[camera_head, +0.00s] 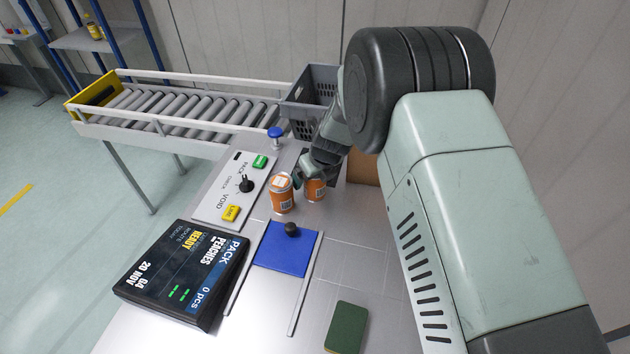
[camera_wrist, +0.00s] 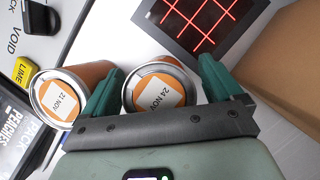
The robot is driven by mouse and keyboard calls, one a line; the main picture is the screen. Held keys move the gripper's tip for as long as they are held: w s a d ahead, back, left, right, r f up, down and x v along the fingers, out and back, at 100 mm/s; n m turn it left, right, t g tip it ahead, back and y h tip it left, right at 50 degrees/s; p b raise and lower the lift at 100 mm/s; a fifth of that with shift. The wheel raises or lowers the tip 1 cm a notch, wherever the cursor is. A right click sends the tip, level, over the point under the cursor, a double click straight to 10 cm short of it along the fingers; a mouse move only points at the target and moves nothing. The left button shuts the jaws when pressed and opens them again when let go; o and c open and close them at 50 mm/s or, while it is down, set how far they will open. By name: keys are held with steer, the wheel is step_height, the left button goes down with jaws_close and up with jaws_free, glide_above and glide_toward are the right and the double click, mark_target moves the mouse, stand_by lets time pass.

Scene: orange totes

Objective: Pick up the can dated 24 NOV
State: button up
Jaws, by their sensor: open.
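The can dated 24 NOV (camera_wrist: 158,92) shows in the wrist view, with an orange and white label on its lid. It stands between the two fingers of my gripper (camera_wrist: 160,88), which is open around it. In the head view this can (camera_head: 315,189) is partly hidden under my gripper (camera_head: 314,172). A second can, dated 21 NOV (camera_wrist: 60,95), stands just to the left, outside the left finger. In the head view the second can (camera_head: 282,194) is upright beside the first.
A panel with green and yellow buttons (camera_head: 232,192) and a display reading PEACHES, 20 NOV (camera_head: 180,272) are to the left. A blue pad with a black knob (camera_head: 285,252) is in front. A grey crate (camera_head: 300,112), a roller conveyor (camera_head: 185,112) and a cardboard box (camera_head: 362,168) are behind.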

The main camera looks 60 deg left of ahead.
steer(key=c, duration=1.3)
steer(key=shift+r, duration=0.1)
